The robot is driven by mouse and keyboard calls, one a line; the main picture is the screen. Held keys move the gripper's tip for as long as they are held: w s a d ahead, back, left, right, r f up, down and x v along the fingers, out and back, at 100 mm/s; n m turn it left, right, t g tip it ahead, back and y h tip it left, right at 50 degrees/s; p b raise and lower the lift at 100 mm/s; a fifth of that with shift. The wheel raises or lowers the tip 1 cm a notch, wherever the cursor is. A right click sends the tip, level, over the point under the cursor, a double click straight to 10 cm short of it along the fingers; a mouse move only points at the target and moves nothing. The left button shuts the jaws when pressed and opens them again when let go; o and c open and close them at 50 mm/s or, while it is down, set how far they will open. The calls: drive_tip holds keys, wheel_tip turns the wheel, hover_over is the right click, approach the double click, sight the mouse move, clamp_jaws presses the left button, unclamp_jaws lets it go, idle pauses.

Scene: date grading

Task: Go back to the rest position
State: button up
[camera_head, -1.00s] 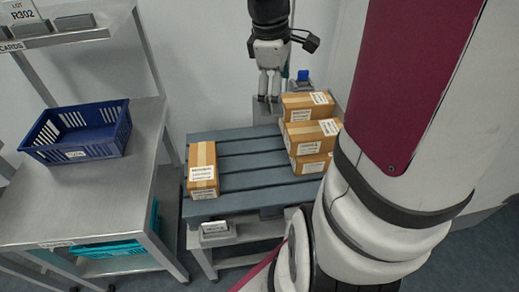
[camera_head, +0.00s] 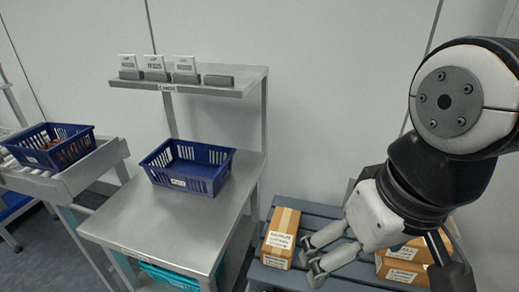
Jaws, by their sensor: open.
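My gripper (camera_head: 312,258) is at the lower right in the head view, its pale fingers pointing left and down. It is open with nothing between the fingers. It is above the grey slatted pallet (camera_head: 324,208), just right of a taped, labelled carton (camera_head: 281,238) in the picture. I cannot tell whether it touches that carton. More cartons (camera_head: 402,264) are stacked on the pallet's right side, partly hidden by my gripper and wrist. My arm fills the upper right.
A steel table (camera_head: 150,217) with an empty blue crate (camera_head: 190,167) stands left of the pallet. A shelf (camera_head: 200,85) with several cards rises behind it. A teal crate (camera_head: 170,278) sits underneath. Another blue crate (camera_head: 50,147) with brown contents rests on a rack at far left.

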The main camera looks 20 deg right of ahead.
drive_tip(key=shift+r, duration=0.1)
wheel_tip(320, 180, up, 8)
drive_tip(key=t+p, duration=0.1)
drive_tip(key=p, duration=0.6)
drive_tip(key=shift+r+t, duration=0.15)
drive_tip(key=shift+t, duration=0.15)
drive_tip(key=shift+w+d, duration=0.1)
